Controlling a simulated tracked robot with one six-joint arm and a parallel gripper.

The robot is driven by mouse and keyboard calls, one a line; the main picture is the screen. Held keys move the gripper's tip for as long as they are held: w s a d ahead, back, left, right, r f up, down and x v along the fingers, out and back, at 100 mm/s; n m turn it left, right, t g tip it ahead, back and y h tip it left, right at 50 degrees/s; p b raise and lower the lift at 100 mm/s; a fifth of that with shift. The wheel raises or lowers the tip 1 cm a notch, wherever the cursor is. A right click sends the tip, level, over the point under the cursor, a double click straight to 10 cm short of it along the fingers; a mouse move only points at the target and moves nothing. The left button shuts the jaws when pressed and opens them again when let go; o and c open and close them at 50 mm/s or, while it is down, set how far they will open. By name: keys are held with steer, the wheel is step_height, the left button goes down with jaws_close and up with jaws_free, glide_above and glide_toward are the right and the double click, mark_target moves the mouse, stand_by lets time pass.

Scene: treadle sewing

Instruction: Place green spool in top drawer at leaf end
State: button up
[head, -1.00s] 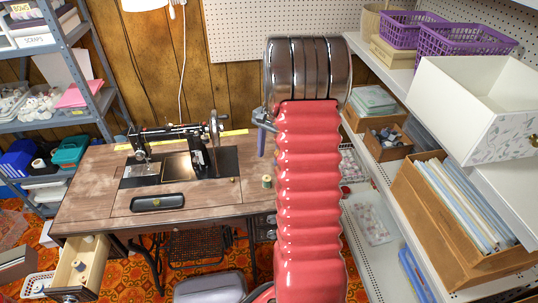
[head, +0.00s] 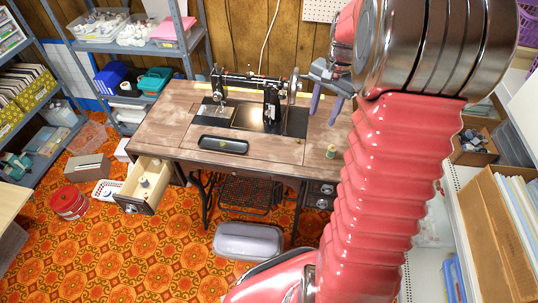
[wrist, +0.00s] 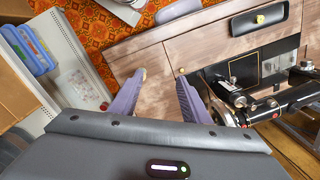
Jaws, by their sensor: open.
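The green spool (head: 331,151) stands upright on the right part of the wooden sewing table (head: 170,130). My gripper (head: 326,112) is open and empty, its purple fingers above the table and above the spool in the head view. In the wrist view my gripper (wrist: 161,80) points at the tabletop; a pale bit at the left fingertip may be the spool, but I cannot tell. An open drawer (head: 132,187) at the table's left end holds a pale spool and another small item. The drawers (head: 319,195) under the right end look shut.
A black sewing machine (head: 270,100) stands on the table left of my gripper; a dark tray (head: 223,145) lies in front of it. White shelving with a cardboard box (head: 478,148) is at right. Open floor lies at front left.

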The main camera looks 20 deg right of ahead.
steer(key=s+a+r+n+t, duration=0.1)
steer(key=s+a+r+n, duration=0.2)
steer(key=a, duration=0.5)
steer(key=s+a+r+n+t, duration=0.2)
steer(key=s+a+r+n, duration=0.2)
steer(key=s+a, duration=0.4)
steer(key=s+a+r+n+t, duration=0.2)
steer(key=s+a+r+n, duration=0.2)
steer(key=a, duration=0.5)
steer(key=shift+s+a+n+h, duration=0.2)
steer(key=shift+s+n+h, duration=0.1)
steer(key=shift+s+n, duration=0.6)
steer(key=shift+o, duration=0.5)
steer(key=shift+s+r, duration=0.1)
